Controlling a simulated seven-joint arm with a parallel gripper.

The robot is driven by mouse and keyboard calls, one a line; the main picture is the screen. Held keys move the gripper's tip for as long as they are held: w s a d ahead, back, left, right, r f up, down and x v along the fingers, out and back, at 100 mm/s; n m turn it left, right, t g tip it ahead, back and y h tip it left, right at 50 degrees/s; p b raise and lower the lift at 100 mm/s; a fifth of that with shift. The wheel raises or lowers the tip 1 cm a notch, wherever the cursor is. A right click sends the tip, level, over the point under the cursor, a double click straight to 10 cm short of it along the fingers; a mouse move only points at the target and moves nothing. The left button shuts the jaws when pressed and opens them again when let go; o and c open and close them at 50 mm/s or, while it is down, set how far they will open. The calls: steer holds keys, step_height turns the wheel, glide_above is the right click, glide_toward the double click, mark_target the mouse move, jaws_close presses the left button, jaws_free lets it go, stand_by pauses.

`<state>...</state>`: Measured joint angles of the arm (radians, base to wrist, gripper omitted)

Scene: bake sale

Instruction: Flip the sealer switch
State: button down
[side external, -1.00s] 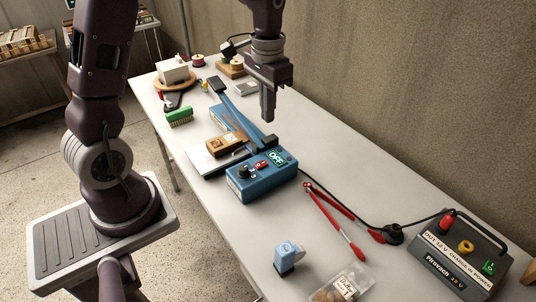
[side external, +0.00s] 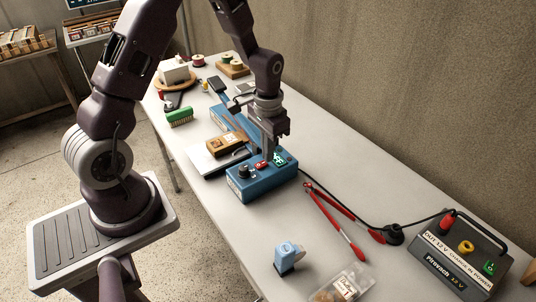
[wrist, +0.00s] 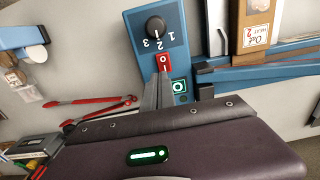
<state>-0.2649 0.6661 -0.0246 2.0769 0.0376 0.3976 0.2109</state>
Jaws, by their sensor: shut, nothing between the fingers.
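My gripper (side external: 268,157) is shut and empty, pointing down. Its fingertips (wrist: 163,76) are at the switch's edge nearest the display; I cannot tell whether they touch. The fingers partly hide the display in the side view.
The sealer's long blue arm and a brown packet (side external: 226,144) lie behind the control box. Red-handled tongs (side external: 335,220), a small blue-and-white device (side external: 289,257) and a dark power box (side external: 462,255) are in front and right. A black cable runs along the table.

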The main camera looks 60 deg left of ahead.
mark_target(264, 165)
steer(key=shift+f, duration=0.75)
steer(key=shift+f, duration=0.15)
steer(key=shift+s, duration=0.1)
steer(key=shift+s+r, duration=0.3)
steer(key=shift+s, duration=0.3)
steer(key=shift+r, duration=0.15)
step_height(264, 165, up, 14)
